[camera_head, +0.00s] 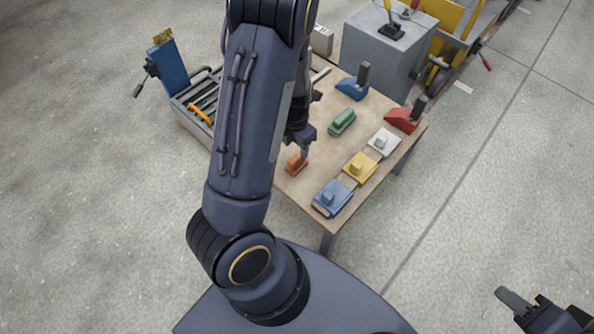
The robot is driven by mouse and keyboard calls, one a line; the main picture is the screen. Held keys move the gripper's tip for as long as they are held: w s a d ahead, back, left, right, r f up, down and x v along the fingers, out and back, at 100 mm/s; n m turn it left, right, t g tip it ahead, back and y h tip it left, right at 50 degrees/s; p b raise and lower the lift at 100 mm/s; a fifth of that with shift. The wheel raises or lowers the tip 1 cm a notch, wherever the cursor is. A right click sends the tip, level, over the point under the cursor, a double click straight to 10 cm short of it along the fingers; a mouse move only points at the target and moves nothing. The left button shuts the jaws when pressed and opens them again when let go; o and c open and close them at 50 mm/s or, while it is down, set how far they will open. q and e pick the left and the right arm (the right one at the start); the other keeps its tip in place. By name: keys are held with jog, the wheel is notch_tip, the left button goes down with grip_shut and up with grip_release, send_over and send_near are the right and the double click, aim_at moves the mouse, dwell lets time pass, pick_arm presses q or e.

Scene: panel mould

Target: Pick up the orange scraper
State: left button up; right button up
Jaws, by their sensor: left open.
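The orange scraper (295,164), a small orange block, lies on the wooden table (284,186) near its front-left edge. My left gripper (304,153) is open and points down just above the scraper, at its upper right. Its fingers partly overlap the scraper in this view, and I cannot tell whether they touch it. My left arm crosses the picture and hides part of the table's left side. My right gripper (540,308) is at the bottom right, away from the table; its jaw opening is unclear.
A green block (342,122) lies behind the scraper. Blue (331,197), yellow (360,168) and white (383,142) pieces line the right side. Blue (353,88) and red (404,118) tools with dark handles stand farther back. A grey tray (190,118) with tools is left.

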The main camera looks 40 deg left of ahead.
aim_at(296, 157)
pick_arm(q)
notch_tip(296, 157, down, 3)
jog(key=shift+a+f+b, duration=0.1)
jog(key=shift+f+b, duration=0.05)
jog(key=shift+b, duration=0.55)
jog(key=f+b, duration=0.1)
jog(key=f, duration=0.1)
jog(key=f+b, duration=0.2)
jog(key=f, duration=0.1)
jog(key=shift+w, duration=0.2)
jog(key=shift+r, duration=0.1)
